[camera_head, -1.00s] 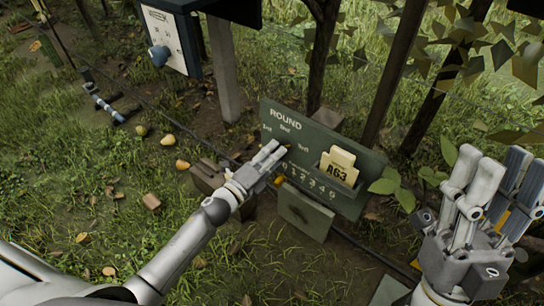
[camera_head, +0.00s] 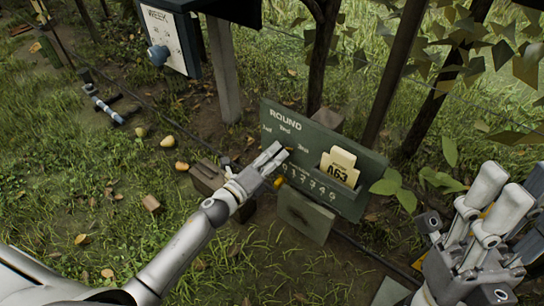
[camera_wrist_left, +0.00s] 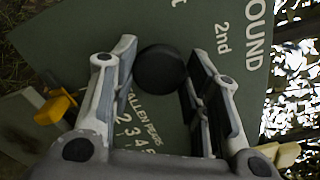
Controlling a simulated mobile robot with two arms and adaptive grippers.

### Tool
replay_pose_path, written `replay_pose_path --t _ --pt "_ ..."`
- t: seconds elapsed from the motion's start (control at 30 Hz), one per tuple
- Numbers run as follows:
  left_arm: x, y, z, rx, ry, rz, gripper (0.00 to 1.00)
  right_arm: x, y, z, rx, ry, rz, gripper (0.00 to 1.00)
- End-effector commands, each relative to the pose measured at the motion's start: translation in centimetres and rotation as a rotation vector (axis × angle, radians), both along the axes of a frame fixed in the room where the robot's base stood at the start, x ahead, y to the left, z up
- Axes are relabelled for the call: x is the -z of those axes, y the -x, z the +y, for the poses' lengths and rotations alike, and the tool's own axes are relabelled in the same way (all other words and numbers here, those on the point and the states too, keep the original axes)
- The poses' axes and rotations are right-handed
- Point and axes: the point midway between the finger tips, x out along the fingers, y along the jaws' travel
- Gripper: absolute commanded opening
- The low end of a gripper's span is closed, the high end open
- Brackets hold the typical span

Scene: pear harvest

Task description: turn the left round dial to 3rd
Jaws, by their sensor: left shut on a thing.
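The green ROUND board (camera_head: 367,163) stands in the middle of the head view, with 1st, 2nd and 3rd marks along its upper left part. The round dial (camera_wrist_left: 160,68) is a black knob on the board, seen in the left wrist view between the fingers. My left gripper (camera_head: 279,153) is shut on the dial and hides it in the head view. The dial's pointer is not visible, so I cannot tell its setting. My right gripper (camera_head: 505,195) is at the right edge, away from the board; its finger opening is unclear.
A card marked A63 (camera_head: 338,168) sits in a holder on the board, above a row of digits. A WEEK box (camera_head: 170,38) with a blue knob stands upper left. Posts are behind; fallen pears lie on the grass.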

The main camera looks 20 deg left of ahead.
Motion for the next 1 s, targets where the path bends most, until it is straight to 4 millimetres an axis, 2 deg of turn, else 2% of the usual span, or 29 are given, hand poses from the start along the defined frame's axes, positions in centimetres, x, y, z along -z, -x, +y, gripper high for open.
replay_pose_path --t 0.03,0.07,0.23,0.67,0.77,1.0 --pt "-0.1 0.0 -0.1 0.002 -0.002 -0.003 0.19 0.0 0.0 0.0 0.000 0.000 0.000 0.40" --pt "-0.1 0.0 -0.1 0.002 -0.002 -0.003 0.44 0.0 0.0 0.0 0.000 0.000 0.000 0.40" --pt "-0.1 0.0 -0.1 0.002 -0.001 -0.001 0.66 0.0 0.0 0.0 0.000 0.000 0.000 0.40" --pt "0.1 0.6 0.2 0.000 -0.001 0.002 0.66 0.0 -0.1 0.0 0.001 -0.001 0.000 0.40" --pt "0.1 1.7 0.6 0.000 0.000 0.002 0.66 0.0 0.0 0.0 0.001 -0.001 0.000 0.40" --pt "0.1 6.1 2.1 0.000 -0.001 0.003 0.66 0.0 0.0 0.0 0.000 0.000 0.000 0.40"
